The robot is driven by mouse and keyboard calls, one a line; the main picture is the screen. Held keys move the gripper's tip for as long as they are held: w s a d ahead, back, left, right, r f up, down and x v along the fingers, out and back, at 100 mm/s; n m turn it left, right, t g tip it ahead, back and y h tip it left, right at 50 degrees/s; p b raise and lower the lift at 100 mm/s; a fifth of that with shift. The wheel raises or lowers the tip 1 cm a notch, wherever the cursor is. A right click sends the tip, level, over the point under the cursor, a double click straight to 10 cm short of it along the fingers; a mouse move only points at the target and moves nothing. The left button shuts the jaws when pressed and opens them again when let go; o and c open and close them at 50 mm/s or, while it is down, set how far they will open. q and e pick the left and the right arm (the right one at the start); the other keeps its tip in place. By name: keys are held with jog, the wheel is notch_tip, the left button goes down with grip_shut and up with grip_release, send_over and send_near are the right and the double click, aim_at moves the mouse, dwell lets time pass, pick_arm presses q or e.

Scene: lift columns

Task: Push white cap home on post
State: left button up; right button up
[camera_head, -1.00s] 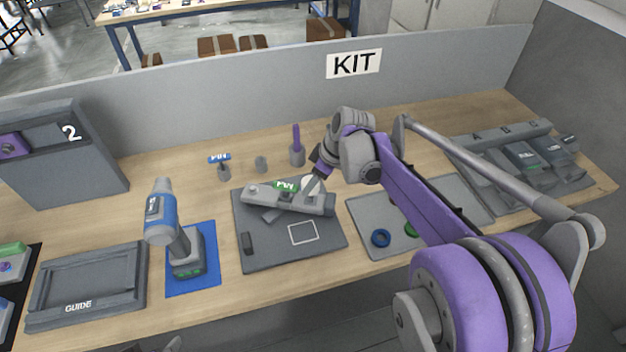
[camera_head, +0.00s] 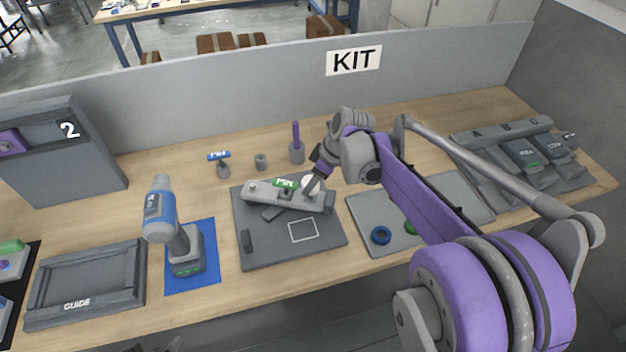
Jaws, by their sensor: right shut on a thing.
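A white cap (camera_head: 312,184) shows as a small pale disc at the right part of the grey fixture (camera_head: 262,191). My right gripper (camera_head: 308,191) reaches down from the right and is shut on the white cap. The fingers hide much of the cap's lower side, and the post beneath it cannot be made out, so I cannot tell how far the cap sits on it. The fixture lies on a dark grey mat (camera_head: 262,253) and has a green-labelled part (camera_head: 285,184) near its middle. My left gripper is not in view.
A blue-and-grey drill (camera_head: 160,218) stands left of the mat. Small holders (camera_head: 297,155) stand behind, before the KIT panel (camera_head: 430,85). A GUIDE tray (camera_head: 85,307) is front left.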

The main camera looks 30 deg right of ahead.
jog(key=shift+f, duration=0.5)
dwell(0.5)
jog(key=shift+s+f+b, duration=0.1)
jog(key=shift+f+b, duration=0.05)
jog(key=shift+b, duration=0.15)
dwell(0.9)
jog(key=o, duration=1.6)
jog(key=shift+c, duration=0.2)
jog(key=shift+r, duration=0.25)
jog(key=shift+r+p, duration=0.6)
jog(key=shift+r, duration=0.25)
jog(key=shift+r, duration=0.15)
